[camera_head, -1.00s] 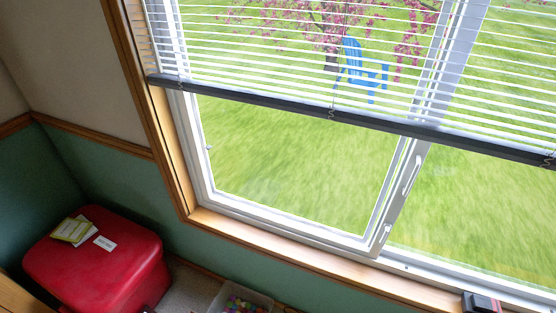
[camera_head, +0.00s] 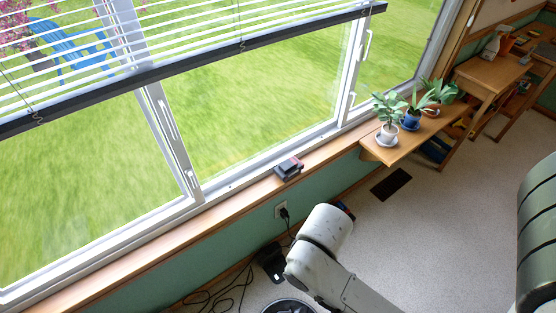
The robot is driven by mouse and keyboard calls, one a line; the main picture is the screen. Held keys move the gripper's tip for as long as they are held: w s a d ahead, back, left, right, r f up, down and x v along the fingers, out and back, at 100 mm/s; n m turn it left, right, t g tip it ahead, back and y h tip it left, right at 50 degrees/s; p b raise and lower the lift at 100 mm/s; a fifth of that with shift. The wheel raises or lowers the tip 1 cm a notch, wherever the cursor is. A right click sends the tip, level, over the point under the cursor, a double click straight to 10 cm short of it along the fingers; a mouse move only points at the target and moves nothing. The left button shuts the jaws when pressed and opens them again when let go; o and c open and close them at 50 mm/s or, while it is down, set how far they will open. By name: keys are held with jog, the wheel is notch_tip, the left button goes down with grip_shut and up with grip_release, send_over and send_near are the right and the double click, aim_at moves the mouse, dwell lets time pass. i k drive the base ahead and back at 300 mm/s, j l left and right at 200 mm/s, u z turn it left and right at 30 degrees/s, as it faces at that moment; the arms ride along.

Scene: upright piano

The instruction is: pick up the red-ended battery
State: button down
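I cannot make out a red-ended battery for certain. A small dark block with a reddish part (camera_head: 288,168) lies on the window sill; I cannot tell what it is. A small dark item with blue and red spots (camera_head: 345,210) shows partly behind a white arm link of mine near the bottom middle. It is too small and covered to identify. My gripper is not in view; only pale arm links show.
The wooden sill (camera_head: 220,207) runs below the window. Potted plants stand on a low wooden shelf (camera_head: 410,147). A desk (camera_head: 490,75) stands at the far right. Black cables (camera_head: 232,290) lie by the wall. The carpet (camera_head: 430,220) is mostly clear right of my arm.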

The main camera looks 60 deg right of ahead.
aim_at(293, 166)
jog(key=i+l+u, duration=0.2)
jog(key=l, duration=0.85)
jog(key=l+u, duration=0.15)
jog(key=l, duration=0.9)
